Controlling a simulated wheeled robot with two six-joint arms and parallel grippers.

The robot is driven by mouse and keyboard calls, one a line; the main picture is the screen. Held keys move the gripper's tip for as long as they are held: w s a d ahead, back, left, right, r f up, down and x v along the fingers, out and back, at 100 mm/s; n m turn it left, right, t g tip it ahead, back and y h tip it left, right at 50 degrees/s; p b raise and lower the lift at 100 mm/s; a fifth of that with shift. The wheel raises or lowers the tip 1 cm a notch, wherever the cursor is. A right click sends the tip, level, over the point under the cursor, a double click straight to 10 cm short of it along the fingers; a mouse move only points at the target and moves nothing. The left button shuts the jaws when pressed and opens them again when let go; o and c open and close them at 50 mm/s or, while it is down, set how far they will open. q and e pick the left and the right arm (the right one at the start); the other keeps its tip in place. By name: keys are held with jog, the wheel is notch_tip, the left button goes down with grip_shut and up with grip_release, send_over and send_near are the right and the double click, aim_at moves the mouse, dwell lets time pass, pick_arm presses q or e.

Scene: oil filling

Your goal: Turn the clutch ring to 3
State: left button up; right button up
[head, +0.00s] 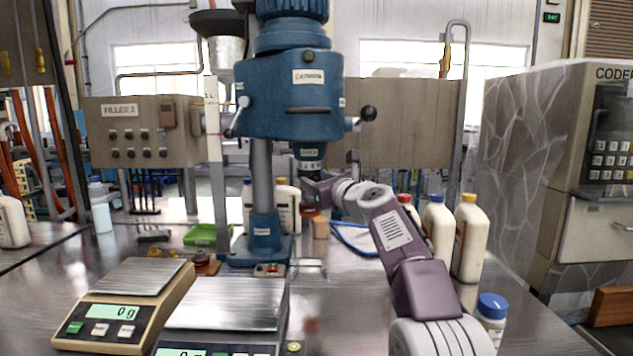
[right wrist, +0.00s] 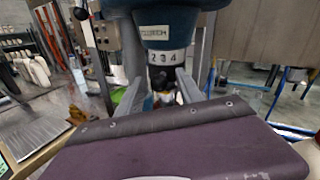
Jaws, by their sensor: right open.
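The clutch ring (right wrist: 166,57) is a pale band marked 2, 3 and 4 in the right wrist view, with the 3 near the middle. It sits just under the CLUTCH label (right wrist: 155,32) on the blue capping machine (head: 291,95). In the head view the ring (head: 308,166) is small below the machine's head. My right gripper (right wrist: 161,92) is open, its two grey fingers below and either side of the ring. I cannot tell whether they touch it. In the head view the right gripper (head: 312,187) is partly hidden by its own wrist. My left gripper is not in view.
Two scales (head: 226,303) stand at the front left. Several white bottles (head: 470,240) stand to the right of my right arm, and a blue-capped jar (head: 491,315) is at the front right. A green tray (head: 205,234) lies left of the machine's column.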

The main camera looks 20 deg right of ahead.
jog(key=s+d+b, duration=0.1)
jog(key=s+b, duration=0.1)
jog(key=s, duration=0.6)
jog(key=shift+s, duration=0.3)
